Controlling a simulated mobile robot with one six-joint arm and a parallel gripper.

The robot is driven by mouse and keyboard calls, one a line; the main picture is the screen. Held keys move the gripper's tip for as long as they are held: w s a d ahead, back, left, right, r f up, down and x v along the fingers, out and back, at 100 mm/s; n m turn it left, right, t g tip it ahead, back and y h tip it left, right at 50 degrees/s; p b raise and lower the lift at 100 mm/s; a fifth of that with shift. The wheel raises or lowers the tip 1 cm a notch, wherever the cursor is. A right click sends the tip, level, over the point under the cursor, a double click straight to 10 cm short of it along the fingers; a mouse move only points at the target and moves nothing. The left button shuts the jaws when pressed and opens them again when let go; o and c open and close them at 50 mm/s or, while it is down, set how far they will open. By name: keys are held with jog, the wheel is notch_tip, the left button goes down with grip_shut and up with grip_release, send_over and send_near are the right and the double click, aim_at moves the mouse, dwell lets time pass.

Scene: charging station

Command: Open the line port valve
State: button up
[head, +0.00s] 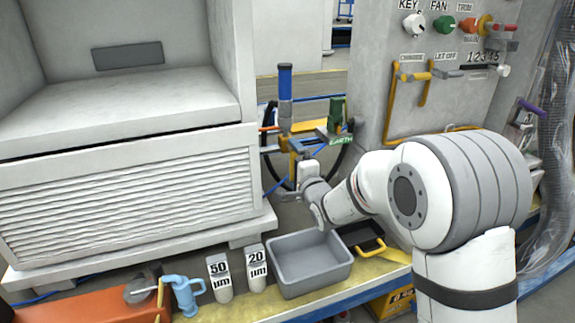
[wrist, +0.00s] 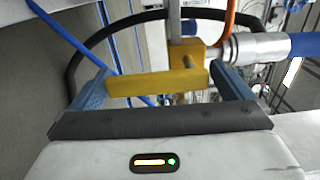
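A yellow T-shaped valve handle (wrist: 150,84) shows in the wrist view, fixed to a grey metal stem. I take it to be the line port valve. My gripper (wrist: 160,74) is wide open, with one blue finger off each end of the yellow bar. The bar's ends come close to both fingers; I cannot tell whether they touch. In the head view my gripper (head: 308,171) is just below the yellow fittings (head: 298,146), and my arm and wrist hide part of them.
A blue upright grip (head: 285,82) and green block (head: 336,112) stand near my gripper. A panel (head: 440,105) with knobs and yellow levers is at right.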

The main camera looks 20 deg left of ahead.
jog(key=shift+s+d, duration=0.1)
jog(key=p+v, duration=0.1)
jog(key=v, duration=0.6)
jog(key=shift+s+d+p, duration=0.2)
jog(key=shift+s+p, duration=0.05)
jog(key=shift+p, duration=0.15)
jog(key=s+d+r+n+g+h+p, duration=0.2)
jog(key=d+r+h+p, duration=0.3)
jog(key=d+r+p, duration=0.5)
jog(key=s+d+r+n+g+h+p, duration=0.15)
jog(key=d+r+h+p, duration=0.25)
jog(key=d+r+p, duration=0.6)
jog(key=s+d+r+n+g+h+p, duration=0.1)
jog(key=s+d+r+n+g+p, duration=0.1)
jog(key=s, duration=0.5)
jog(key=s+d+r+n+g+h+p, duration=0.1)
jog(key=s+d+r+n+g+p, duration=0.1)
jog(key=s+d+p, duration=0.4)
jog(key=s+d+r+n+g+h+p, duration=0.1)
jog(key=s+d+r+n+g+p, duration=0.1)
jog(key=s+d+r, duration=0.4)
jog(key=s+d+g+p, duration=0.1)
jog(key=s+p, duration=0.1)
jog(key=s, duration=0.1)
